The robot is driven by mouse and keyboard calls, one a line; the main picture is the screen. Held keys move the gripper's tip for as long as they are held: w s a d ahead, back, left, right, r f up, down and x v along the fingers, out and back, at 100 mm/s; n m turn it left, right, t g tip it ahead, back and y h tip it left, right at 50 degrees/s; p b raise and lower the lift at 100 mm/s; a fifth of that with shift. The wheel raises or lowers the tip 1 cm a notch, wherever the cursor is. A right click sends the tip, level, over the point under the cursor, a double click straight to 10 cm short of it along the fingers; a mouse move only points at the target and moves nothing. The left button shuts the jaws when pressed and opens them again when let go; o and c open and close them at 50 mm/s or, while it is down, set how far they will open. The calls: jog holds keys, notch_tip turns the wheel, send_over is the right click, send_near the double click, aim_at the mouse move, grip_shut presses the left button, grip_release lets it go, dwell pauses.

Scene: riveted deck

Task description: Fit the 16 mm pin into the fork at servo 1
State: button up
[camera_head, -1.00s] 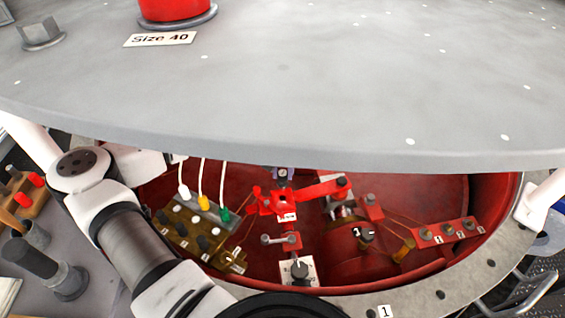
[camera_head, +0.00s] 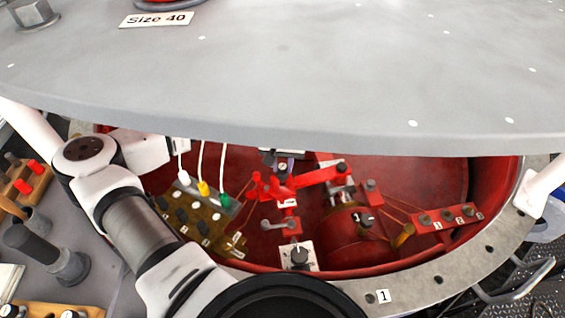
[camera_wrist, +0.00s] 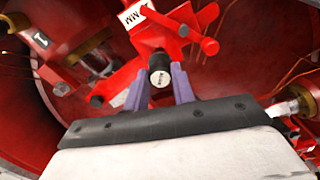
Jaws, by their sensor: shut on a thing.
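My gripper (camera_wrist: 160,84) is shut on the pin (camera_wrist: 160,77), a short cylinder with a black end and a pale lettered band, between two purple fingers. In the head view my gripper (camera_head: 282,163) shows small under the lid's edge. The red fork linkage (camera_head: 284,187) lies just in front of it. In the wrist view the red linkage (camera_wrist: 150,35) with a white label is right beyond the pin. The pin's far end is hidden, so I cannot tell whether it is inside the fork or only against it.
A big grey lid (camera_head: 300,80) overhangs the red round well (camera_head: 420,185). A connector block (camera_head: 200,218) with white, yellow and green plugs stands left in the well. A numbered red strip (camera_head: 445,218) is at right. A metal rim (camera_head: 440,285) surrounds the well.

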jog(key=shift+f+b, duration=0.85)
jog(key=shift+f, duration=0.95)
dwell(1.1)
jog(key=o, duration=1.1)
notch_tip(320, 180, up, 14)
jog(key=b, duration=0.3)
jog(key=shift+f, duration=0.15)
